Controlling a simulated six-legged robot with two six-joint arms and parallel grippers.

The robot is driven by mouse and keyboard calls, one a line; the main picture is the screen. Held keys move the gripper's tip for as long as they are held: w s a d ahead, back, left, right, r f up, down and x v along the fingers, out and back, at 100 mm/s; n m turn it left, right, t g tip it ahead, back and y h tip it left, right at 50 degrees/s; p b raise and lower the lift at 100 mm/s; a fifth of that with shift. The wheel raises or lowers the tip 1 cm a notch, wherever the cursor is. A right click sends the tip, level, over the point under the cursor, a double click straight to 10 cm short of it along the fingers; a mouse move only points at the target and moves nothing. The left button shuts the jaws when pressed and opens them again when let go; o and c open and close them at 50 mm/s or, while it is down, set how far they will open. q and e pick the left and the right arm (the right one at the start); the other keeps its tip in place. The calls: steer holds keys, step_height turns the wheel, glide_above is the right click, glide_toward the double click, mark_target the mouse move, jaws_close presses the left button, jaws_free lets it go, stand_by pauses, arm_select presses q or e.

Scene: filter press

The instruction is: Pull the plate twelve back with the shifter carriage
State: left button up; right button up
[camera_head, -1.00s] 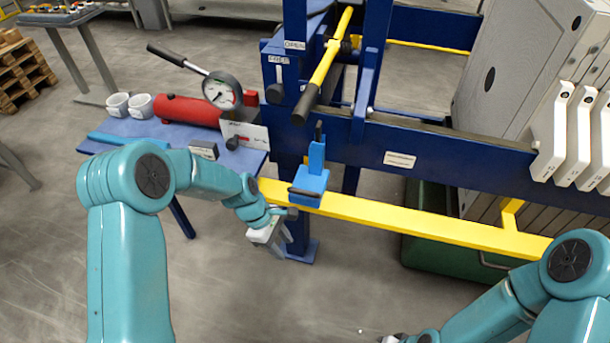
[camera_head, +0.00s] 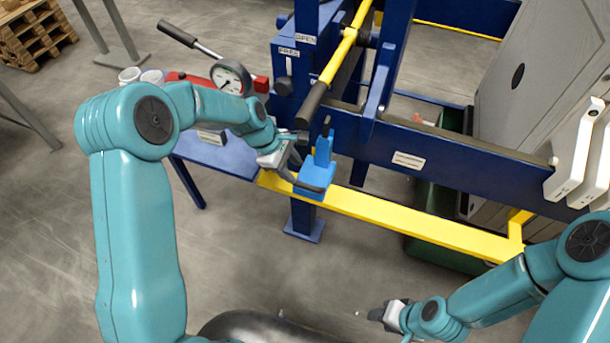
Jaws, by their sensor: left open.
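The shifter carriage appears to be the blue block (camera_head: 317,174) with a short upright dark-topped handle, sitting on the yellow rail (camera_head: 400,220). My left gripper (camera_head: 291,160) is open, just left of the carriage and level with its upright part. Whether a finger touches it I cannot tell. Large grey filter plates (camera_head: 535,85) with white side handles (camera_head: 577,150) stand at the right, well along the rail from the carriage. No plate number is readable, so I cannot tell which is plate twelve. My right gripper (camera_head: 374,314) is low at the bottom, away from the rail; its finger opening is unclear.
A yellow lever with a black grip (camera_head: 312,102) slants down close above the carriage. The blue press frame (camera_head: 440,155) runs behind the rail. A blue side table (camera_head: 225,155) with a pressure gauge (camera_head: 230,78) stands left. Open floor lies in front.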

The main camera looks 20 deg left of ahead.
mark_target(305, 184)
arm_select(q)
steer(key=p+x, duration=0.1)
steer(key=x, duration=0.5)
steer(key=shift+f, duration=0.25)
steer(key=shift+s+d+f, duration=0.15)
steer(key=shift+s+f, duration=0.05)
steer(key=shift+f, duration=0.05)
steer(key=shift+w+f, duration=0.2)
steer(key=shift+c, duration=1.2)
jaws_close()
